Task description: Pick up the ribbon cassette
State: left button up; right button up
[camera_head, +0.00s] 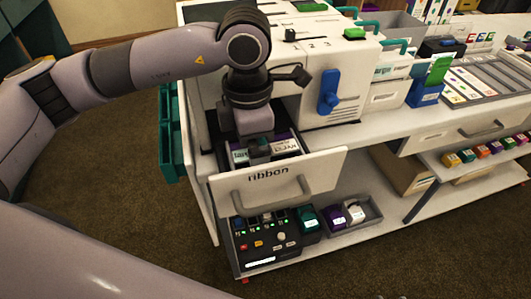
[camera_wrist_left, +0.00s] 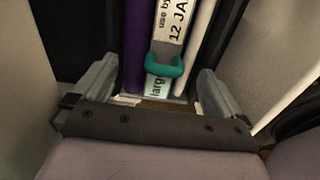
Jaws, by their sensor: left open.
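The ribbon cassette (camera_head: 285,147) lies in the open drawer marked "ribbon" (camera_head: 300,183). In the left wrist view the cassette (camera_wrist_left: 171,26) shows a white label with "use by 12 JA", a purple side, a teal loop-shaped tab (camera_wrist_left: 168,68) and a pale strip reading "large". My left gripper (camera_head: 259,149) points down into the drawer over the cassette. In the wrist view its two fingers (camera_wrist_left: 155,88) stand apart on either side of the teal tab, with nothing gripped. Part of the cassette is hidden by the gripper in the head view. My right gripper is not in view.
The drawer sticks out from a white cabinet below a white machine with a blue lever (camera_head: 329,92). A black control box (camera_head: 265,243) and a grey tray (camera_head: 366,222) with small items stand on the lower shelf. Carpet is clear in front.

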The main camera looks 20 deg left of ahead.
pick_arm(q)
jog(key=c, duration=0.8)
jog(key=shift+r, duration=0.1)
notch_tip(320, 180, up, 20)
jog(key=shift+f+p, duration=0.1)
jog(key=shift+p, duration=0.7)
